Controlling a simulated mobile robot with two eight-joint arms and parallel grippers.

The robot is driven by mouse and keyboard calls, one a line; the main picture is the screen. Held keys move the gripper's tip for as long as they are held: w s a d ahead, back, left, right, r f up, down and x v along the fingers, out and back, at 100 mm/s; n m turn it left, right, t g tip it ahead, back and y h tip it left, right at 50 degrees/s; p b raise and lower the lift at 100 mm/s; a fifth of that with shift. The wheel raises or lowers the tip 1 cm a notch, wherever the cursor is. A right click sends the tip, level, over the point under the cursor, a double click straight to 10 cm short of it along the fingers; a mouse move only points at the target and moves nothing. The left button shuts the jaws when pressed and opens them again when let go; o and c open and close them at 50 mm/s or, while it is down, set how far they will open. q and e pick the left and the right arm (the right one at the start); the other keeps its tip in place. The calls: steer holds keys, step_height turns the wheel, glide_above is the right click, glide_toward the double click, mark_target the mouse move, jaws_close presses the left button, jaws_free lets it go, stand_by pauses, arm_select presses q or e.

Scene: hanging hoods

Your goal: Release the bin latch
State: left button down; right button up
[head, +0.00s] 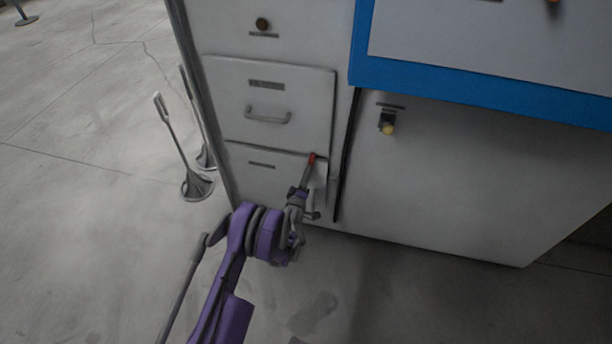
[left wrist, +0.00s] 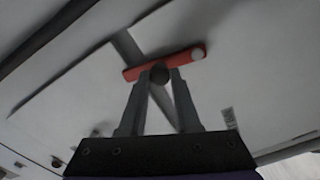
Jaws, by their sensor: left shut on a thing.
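The bin latch (left wrist: 188,58) is a red bar with a pale round spot near its right end and a dark round knob under its middle. In the left wrist view it lies slightly tilted across the seam between two pale panels. In the head view the red latch (head: 312,158) is a small spot at the upper right of the lowest cabinet front. My left gripper (head: 307,175) reaches up to it from below. In the left wrist view the left gripper's fingers (left wrist: 161,76) are closed on the latch's dark knob. My right gripper is not in view.
The grey cabinet has a middle drawer (head: 295,78) with a bar handle. To the right is a large panel (head: 470,180) with a yellow-tipped knob (head: 388,128), under a blue-edged frame (head: 480,88). Metal stands (head: 196,187) stand left of the cabinet. The floor in front is mostly clear.

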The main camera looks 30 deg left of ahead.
arm_select(q)
steer(key=c, duration=0.6)
jaws_free()
steer(key=shift+s, duration=0.1)
steer(key=v, duration=1)
steer(key=shift+s, duration=0.35)
